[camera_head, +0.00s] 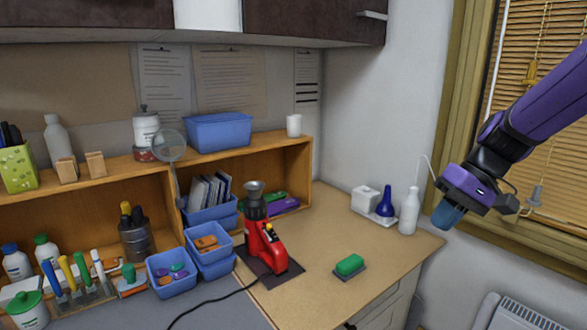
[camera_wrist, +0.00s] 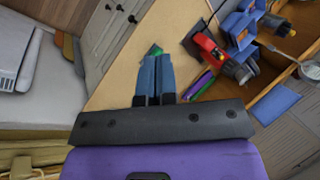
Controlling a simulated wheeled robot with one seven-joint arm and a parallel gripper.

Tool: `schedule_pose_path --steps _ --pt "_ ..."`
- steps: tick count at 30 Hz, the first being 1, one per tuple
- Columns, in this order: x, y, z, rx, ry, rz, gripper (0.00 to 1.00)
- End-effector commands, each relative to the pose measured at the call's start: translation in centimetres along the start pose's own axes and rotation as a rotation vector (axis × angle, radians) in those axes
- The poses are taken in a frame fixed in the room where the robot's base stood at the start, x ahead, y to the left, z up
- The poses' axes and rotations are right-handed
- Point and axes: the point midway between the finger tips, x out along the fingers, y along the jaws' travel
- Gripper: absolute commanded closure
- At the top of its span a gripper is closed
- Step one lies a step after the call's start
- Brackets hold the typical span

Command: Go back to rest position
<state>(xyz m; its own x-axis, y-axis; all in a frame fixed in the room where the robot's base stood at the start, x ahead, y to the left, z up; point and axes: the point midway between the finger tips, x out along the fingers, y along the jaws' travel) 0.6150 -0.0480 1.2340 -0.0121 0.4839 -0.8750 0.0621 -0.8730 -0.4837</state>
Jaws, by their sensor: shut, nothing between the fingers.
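My gripper (camera_head: 446,215) hangs at the right in the head view, in front of the window side and beyond the right edge of the workbench. Its blue fingers point down and to the left. In the wrist view the two blue fingers (camera_wrist: 156,74) are together, with nothing between them. My purple arm reaches in from the upper right of the head view. The gripper is apart from the bench and from everything on it.
The wooden bench (camera_head: 335,296) carries a red device (camera_head: 265,248), a green block (camera_head: 349,265), blue bins (camera_head: 171,272) and, near the gripper, a white bottle (camera_head: 409,212). A radiator (camera_head: 520,314) stands below the window. The bench's front right is clear.

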Motion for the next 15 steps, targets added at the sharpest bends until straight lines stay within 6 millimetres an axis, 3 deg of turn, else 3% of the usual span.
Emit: schedule_pose_path --steps 6,15 --pt "-2.7 -2.1 4.7 -0.024 0.066 0.152 1.0" --pt "-5.5 -3.5 11.0 -0.041 0.2 0.332 1.0"
